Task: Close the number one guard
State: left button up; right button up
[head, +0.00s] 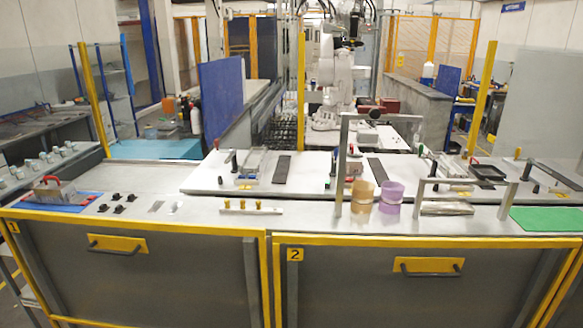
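The number one guard (180,284) is a dark grey panel in a yellow frame at the lower left of the head view. A small yellow "1" label (14,227) is at its upper left corner. Its handle (117,245) is a dark bar on a yellow plate near the panel's top. The panel's top edge is about level with the worktop, and the space above it is open. The panel's lower part is cut off by the picture. Neither of my grippers is in view.
A similar guard (360,300) labelled 2 adjoins on the right, with its own handle (428,266). The worktop (300,222) behind carries a red-handled part on a blue mat (62,203), cups and a green mat (545,219). Yellow posts (95,100) rise behind.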

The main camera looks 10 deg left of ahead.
aim_at(102, 244)
jog(key=u, duration=1.35)
